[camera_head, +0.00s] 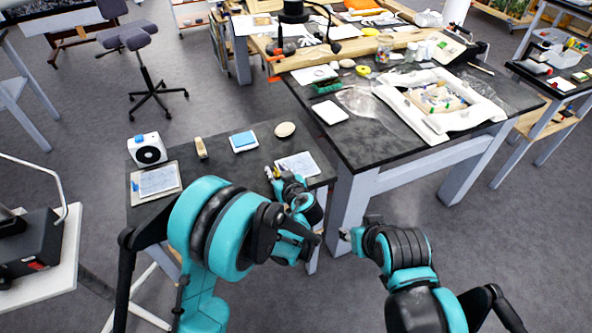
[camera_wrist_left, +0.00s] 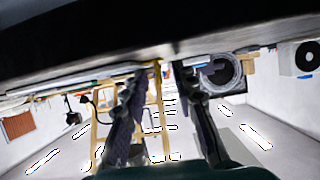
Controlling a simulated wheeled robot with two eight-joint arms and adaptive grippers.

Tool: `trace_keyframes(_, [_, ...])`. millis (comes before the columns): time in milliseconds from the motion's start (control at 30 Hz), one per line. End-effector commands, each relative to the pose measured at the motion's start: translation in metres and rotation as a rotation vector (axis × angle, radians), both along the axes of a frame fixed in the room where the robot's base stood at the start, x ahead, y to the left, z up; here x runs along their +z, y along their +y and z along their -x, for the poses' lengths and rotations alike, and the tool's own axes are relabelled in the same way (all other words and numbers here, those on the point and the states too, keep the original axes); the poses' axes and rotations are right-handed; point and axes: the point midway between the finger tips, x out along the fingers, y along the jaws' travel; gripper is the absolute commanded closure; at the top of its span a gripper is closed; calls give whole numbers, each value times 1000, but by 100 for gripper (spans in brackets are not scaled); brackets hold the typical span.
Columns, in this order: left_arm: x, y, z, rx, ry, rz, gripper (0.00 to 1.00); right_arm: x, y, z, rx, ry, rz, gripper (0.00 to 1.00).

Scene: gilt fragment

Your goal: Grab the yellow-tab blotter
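My left gripper (camera_head: 273,172) is low over the front right of the small dark table, beside a pale sheet or pad (camera_head: 299,163). A small yellow-orange spot shows at its fingertips; I cannot tell whether it is the blotter's tab. In the left wrist view the two fingers (camera_wrist_left: 164,68) stand apart, with no clearly held object between them. A second pale pad (camera_head: 159,180) with a blue mark lies at the table's left. No yellow-tab blotter can be made out for certain. My right gripper (camera_head: 346,234) is beyond the table's right side, small, its opening unclear.
The small dark table (camera_head: 222,172) also bears a white box with a round black front (camera_head: 147,149), a tan upright block (camera_head: 201,148), a blue-topped block (camera_head: 243,141) and a cream oval (camera_head: 285,129). A larger, cluttered workbench (camera_head: 385,145) adjoins at right.

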Motion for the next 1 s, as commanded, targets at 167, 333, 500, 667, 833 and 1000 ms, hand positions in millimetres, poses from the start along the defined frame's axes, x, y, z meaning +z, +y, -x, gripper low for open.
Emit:
trace_keyframes(167, [1, 0, 0, -1, 0, -1, 72, 1, 0, 0, 0, 0, 0, 60])
trace_keyframes(333, [1, 0, 0, -1, 0, -1, 100, 1, 0, 0, 0, 0, 0, 60])
trace_keyframes(500, [1, 0, 0, -1, 0, -1, 100, 1, 0, 0, 0, 0, 0, 60])
trace_keyframes(667, [1, 0, 0, -1, 0, -1, 100, 1, 0, 0, 0, 0, 0, 60])
trace_keyframes(833, [7, 2, -2, 0, 0, -1, 100, 5, 0, 0, 0, 0, 0, 60])
trace_keyframes(1000, [22, 8, -9, -1, 0, -1, 100, 15, 0, 0, 0, 0, 0, 60])
